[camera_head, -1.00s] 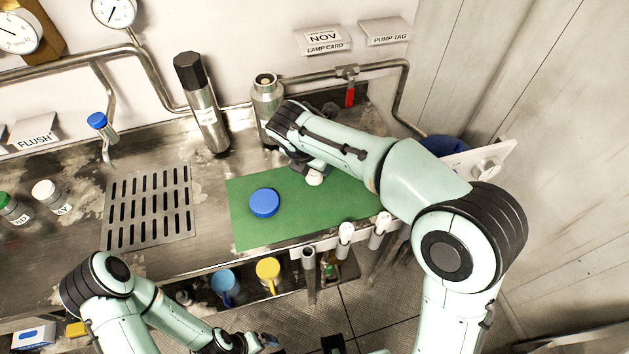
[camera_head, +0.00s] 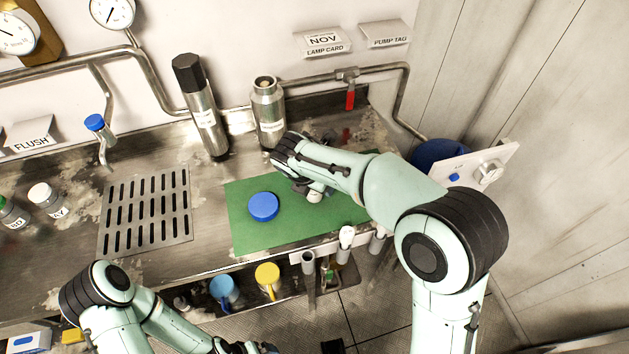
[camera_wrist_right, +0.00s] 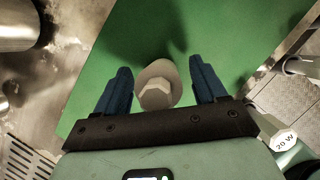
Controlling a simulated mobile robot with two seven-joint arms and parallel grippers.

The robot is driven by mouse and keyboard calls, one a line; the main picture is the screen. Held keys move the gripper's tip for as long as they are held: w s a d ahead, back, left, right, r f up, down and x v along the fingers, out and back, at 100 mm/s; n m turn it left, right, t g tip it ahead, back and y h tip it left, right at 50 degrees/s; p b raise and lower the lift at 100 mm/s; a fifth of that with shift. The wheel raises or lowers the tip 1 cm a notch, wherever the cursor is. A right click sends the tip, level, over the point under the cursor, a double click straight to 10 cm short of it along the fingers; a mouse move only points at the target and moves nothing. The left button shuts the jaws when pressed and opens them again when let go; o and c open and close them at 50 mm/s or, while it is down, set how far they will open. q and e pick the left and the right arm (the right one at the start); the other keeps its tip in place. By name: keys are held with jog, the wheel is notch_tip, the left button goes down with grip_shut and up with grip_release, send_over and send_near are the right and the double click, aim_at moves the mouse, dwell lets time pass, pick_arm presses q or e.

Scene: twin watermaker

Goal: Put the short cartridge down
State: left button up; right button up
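The short cartridge (camera_wrist_right: 158,78), white with a faceted end towards the camera, is between the fingers of my right gripper (camera_wrist_right: 162,85) in the right wrist view. Green shows between it and the right-hand finger, so the fingers look open around it. It is over the green mat (camera_wrist_right: 80,100). In the head view a white end of it (camera_head: 315,196) shows below my right gripper (camera_head: 300,186), low at the mat (camera_head: 243,235). Whether its lower end touches the mat is hidden. My left gripper (camera_head: 240,348) is cut off at the bottom edge.
A blue disc (camera_head: 263,206) lies on the mat left of my right gripper. A steel bottle (camera_head: 268,115) and a black-capped cylinder (camera_head: 203,110) stand behind. A slotted drain (camera_head: 147,210) is left. White-topped tubes (camera_head: 346,236) hang at the front edge.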

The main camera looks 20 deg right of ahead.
pick_arm(q)
jog(key=shift+w+r+p, duration=0.25)
jog(key=shift+r+p, duration=0.2)
jog(key=shift+r, duration=0.05)
jog(key=shift+w+r+p, duration=0.25)
jog(key=shift+r+p, duration=0.15)
jog(key=shift+r, duration=0.1)
pick_arm(e)
jog(key=v, duration=1.2)
jog(key=shift+r, duration=0.2)
